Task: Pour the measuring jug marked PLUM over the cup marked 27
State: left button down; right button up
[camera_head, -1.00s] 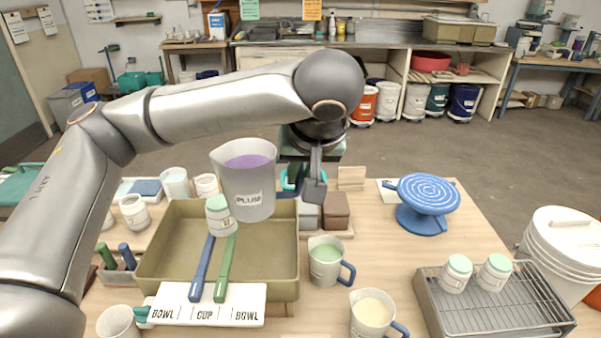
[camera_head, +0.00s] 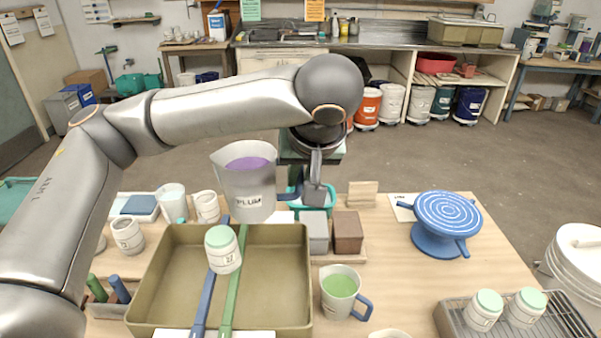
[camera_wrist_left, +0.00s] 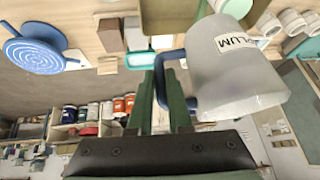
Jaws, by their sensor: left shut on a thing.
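The measuring jug marked PLUM (camera_head: 247,192) is translucent grey with purple glaze inside. My left gripper (camera_head: 299,192) is shut on its blue handle and holds it upright above the table, over the far edge of the olive tray. In the left wrist view the jug (camera_wrist_left: 235,75) is right of the green fingers (camera_wrist_left: 163,88). A white cup with a pale green top (camera_head: 223,256) rests on a blue and a green stick across the tray, below and slightly left of the jug. Its small label seems to read 27. My right gripper is out of view.
The olive tray (camera_head: 302,285) fills the near middle of the table. A jug of green glaze (camera_head: 339,296) stands right of it, and grey and brown blocks (camera_head: 347,232) behind. A blue turntable (camera_head: 446,222) and a wire rack with two cups (camera_head: 505,320) are further right.

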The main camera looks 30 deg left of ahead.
pick_arm(q)
jog(key=f+h+b, duration=0.1)
jog(key=f, duration=0.1)
jog(key=f+t+h+b, duration=0.1)
jog(key=f+b, duration=0.1)
jog(key=f+n+t+b, duration=0.1)
jog(key=shift+w+d+f+h, duration=0.15)
jog(key=shift+d+f+h, duration=0.05)
jog(key=shift+f+h, duration=0.2)
dwell(0.9)
dwell(0.4)
